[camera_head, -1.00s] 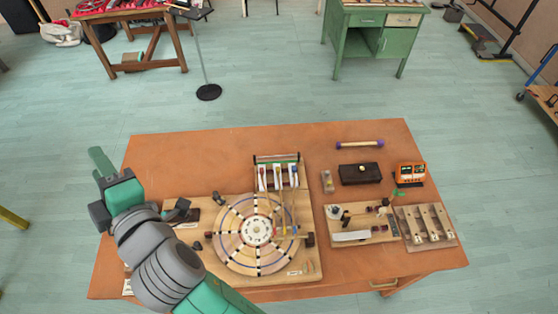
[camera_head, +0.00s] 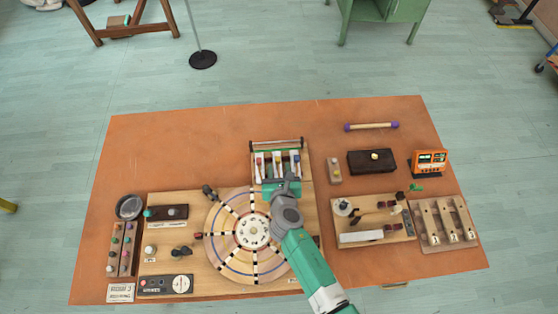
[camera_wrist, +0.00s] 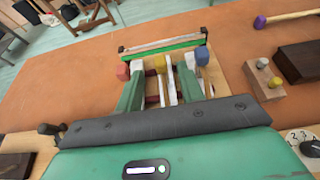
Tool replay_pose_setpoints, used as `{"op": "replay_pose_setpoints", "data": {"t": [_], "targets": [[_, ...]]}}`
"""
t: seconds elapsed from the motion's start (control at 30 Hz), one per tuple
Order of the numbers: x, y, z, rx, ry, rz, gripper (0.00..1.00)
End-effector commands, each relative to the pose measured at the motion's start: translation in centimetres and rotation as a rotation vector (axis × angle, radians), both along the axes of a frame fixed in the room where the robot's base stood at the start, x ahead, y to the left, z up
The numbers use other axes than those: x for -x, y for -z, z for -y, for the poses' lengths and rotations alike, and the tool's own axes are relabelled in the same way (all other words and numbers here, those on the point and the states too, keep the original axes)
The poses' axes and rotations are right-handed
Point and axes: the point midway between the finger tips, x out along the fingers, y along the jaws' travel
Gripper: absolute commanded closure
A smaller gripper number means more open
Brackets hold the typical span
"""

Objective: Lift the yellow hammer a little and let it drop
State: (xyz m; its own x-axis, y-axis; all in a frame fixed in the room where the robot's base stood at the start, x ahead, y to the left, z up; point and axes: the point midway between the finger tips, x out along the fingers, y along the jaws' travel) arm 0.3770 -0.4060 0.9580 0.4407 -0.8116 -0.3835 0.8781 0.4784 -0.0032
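A small frame with three hammers stands at the back of the wooden board. The yellow hammer (camera_head: 278,160) is the middle one, between the red hammer (camera_head: 259,161) and the blue hammer (camera_head: 297,159). In the wrist view the yellow head (camera_wrist: 160,63) lies beyond and between my two green fingertips, with the red head (camera_wrist: 122,71) to the left and the blue head (camera_wrist: 202,56) to the right. My gripper (camera_wrist: 160,82) is open, with pale hammer handles in the gap. In the head view my gripper (camera_head: 281,184) covers the lower handles.
A round dial (camera_head: 232,262) lies in front of the hammers, partly under my arm. To the right are a dark box (camera_head: 372,162), a small wooden block (camera_head: 334,170) and a board with bars (camera_head: 447,222). The table's back left (camera_head: 180,145) is clear.

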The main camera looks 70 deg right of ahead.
Motion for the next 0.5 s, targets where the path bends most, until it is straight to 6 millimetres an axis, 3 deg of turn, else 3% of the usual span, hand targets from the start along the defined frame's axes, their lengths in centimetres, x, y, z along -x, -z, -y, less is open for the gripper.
{"op": "replay_pose_setpoints", "data": {"t": [0.2, 0.5], "targets": [[-1.6, 1.6, 2.8, -0.002, 0.0, 0.003, 0.62], [-2.0, 1.7, 3.5, -0.001, -0.001, 0.002, 0.62]]}}
